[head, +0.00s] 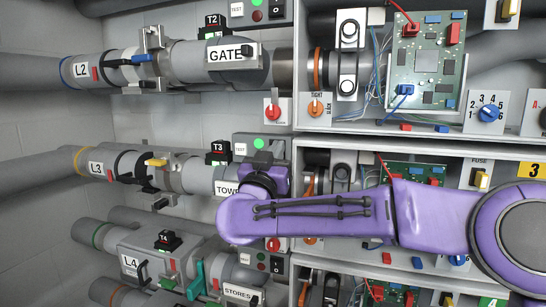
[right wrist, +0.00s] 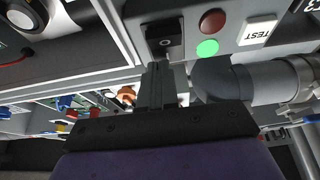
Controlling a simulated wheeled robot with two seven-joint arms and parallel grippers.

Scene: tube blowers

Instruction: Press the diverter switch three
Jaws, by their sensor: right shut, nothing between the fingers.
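The third row's small grey panel (head: 243,146) carries a TEST key, a lit green lamp (head: 259,143) and a black switch. In the right wrist view the black switch (right wrist: 164,36) sits in a dark frame beside a red lamp (right wrist: 212,21) and the green lamp (right wrist: 207,47). My right gripper (head: 270,158) is at this panel, in front of the TOWER tube. Its fingers (right wrist: 162,66) are shut and empty, with the tips at the switch's edge. I cannot tell whether they touch it. My left gripper is out of view.
The L3 tube (head: 98,168) runs left from the panel. A shelf edge and the circuit boards (head: 425,60) are to the right. My purple right arm covers part of the third bay. The grey wall (head: 40,120) is bare at left.

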